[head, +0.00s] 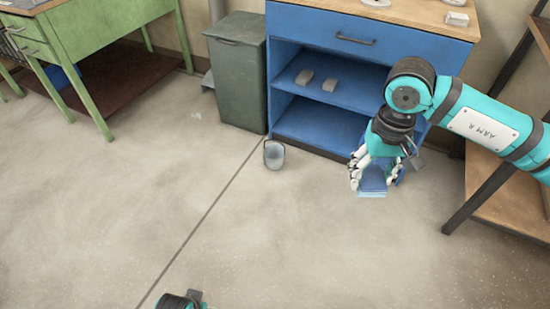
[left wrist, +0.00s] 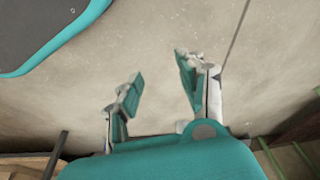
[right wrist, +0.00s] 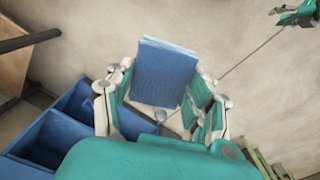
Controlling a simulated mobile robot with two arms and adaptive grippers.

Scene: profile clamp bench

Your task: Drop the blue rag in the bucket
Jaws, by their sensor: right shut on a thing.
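The blue rag (right wrist: 163,74) is a flat folded piece between the fingers of my right gripper (right wrist: 162,84), which is shut on it. In the head view the rag (head: 373,181) hangs below the right gripper (head: 375,168), in front of the blue cabinet and to the right of the bucket. The small grey bucket (head: 274,154) stands on the floor by the cabinet's front left corner, apart from the rag. In the right wrist view the bucket (right wrist: 160,115) shows small behind the rag. My left gripper (left wrist: 158,67) is open and empty above bare floor.
A green table (head: 100,30) is at the back left, a wooden rack (head: 510,195) at the right. The middle floor is clear.

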